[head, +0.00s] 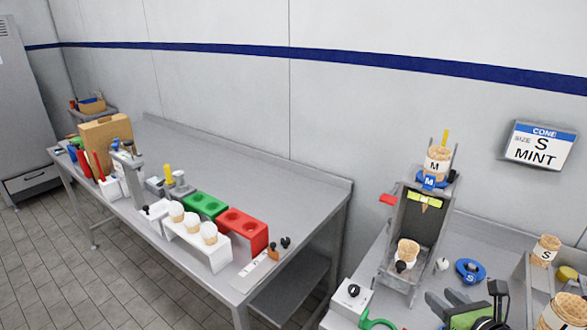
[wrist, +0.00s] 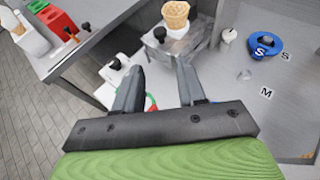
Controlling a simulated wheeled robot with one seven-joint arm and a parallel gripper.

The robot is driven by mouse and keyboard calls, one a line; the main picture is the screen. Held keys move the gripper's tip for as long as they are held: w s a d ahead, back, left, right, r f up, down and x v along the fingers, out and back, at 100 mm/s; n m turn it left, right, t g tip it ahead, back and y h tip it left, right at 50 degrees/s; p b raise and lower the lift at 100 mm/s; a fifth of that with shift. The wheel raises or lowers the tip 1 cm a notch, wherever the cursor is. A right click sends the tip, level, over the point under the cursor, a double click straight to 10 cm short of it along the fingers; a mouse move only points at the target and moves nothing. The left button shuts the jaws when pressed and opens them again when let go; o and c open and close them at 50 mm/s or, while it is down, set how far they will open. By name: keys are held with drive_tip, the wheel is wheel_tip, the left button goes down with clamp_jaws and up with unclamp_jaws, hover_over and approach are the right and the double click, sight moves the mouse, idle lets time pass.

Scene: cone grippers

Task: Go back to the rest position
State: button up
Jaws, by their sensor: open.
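My gripper (head: 468,300) shows at the bottom right of the head view, above the right-hand bench. It has green and dark parts, and the arm behind it is mostly out of frame. In the wrist view my gripper (wrist: 158,78) has its two grey fingers apart, with nothing held between them. Beyond the fingers stands a dispenser with a waffle cone (wrist: 176,14) in its lower part. The same dispenser (head: 418,240) stands left of my gripper in the head view.
A blue ring marked S (head: 470,271) lies on the right bench. A cone marked S (head: 545,249) and another cone (head: 568,312) stand at the right. The left bench (head: 290,180) holds a white cone rack (head: 200,252), green and red blocks. A gap separates the benches. A sign (head: 541,145) reads S MINT.

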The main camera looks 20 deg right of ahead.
drive_tip(key=w+a+r+n+g+y, duration=0.1)
drive_tip(key=w+a+n+g+y, duration=0.15)
drive_tip(key=a+n, duration=0.65)
drive_tip(key=w+a+r+n+g+y, duration=0.15)
drive_tip(key=a+n+g, duration=0.25)
drive_tip(key=a+n, duration=0.55)
drive_tip(key=s+a+r+n+h, duration=0.1)
drive_tip(key=s+a+r+n, duration=0.2)
drive_tip(key=s+n, duration=0.3)
drive_tip(key=s+a+r+n+g+h, duration=0.1)
drive_tip(key=s+a+r+n, duration=0.2)
drive_tip(key=n, duration=1)
drive_tip(key=s+a, duration=0.3)
drive_tip(key=s, duration=0.1)
drive_tip(key=shift+r, duration=0.2)
drive_tip(key=shift+s, duration=0.1)
